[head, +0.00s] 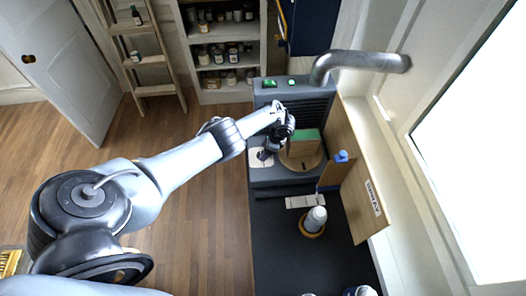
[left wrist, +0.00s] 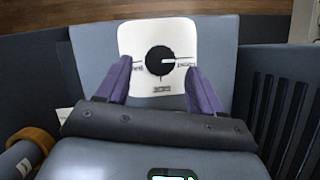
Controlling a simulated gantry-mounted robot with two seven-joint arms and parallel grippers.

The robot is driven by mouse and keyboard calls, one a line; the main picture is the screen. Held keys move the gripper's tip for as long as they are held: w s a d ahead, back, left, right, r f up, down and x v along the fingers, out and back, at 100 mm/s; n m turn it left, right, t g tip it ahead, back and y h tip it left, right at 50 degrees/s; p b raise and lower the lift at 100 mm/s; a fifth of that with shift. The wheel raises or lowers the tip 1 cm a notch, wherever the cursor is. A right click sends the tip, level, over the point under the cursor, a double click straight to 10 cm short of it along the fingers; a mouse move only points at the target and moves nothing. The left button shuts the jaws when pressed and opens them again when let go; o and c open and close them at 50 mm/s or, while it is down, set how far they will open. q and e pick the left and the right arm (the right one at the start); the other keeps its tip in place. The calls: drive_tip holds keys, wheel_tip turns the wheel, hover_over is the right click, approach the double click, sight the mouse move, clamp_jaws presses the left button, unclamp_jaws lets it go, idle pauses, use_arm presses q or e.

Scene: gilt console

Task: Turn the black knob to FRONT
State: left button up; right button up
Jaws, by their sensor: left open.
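The black knob (left wrist: 157,61) is round and sits on a white plate (left wrist: 178,30) on a grey-blue machine. Its white pointer line points right in the left wrist view, towards a label at the plate's right. Other labels are at the left and below; their lettering is too blurred to read surely. My left gripper (left wrist: 159,69) is open, its purple fingers on either side of the knob; contact cannot be told. In the head view my left gripper (head: 268,150) is over the white plate (head: 256,160), and the knob is hidden there. My right gripper is not in view.
A round wooden piece (head: 302,160) with a green-topped block (head: 306,137) is right of the gripper. A white bottle (head: 315,218) stands nearer on the dark counter (head: 275,235). A silver pipe (head: 360,62) runs above the machine. Wooden floor lies open at left.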

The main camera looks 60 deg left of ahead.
use_arm(q)
drive_tip(key=p+v, duration=0.2)
drive_tip(key=v, duration=0.6)
drive_tip(key=shift+r, duration=0.2)
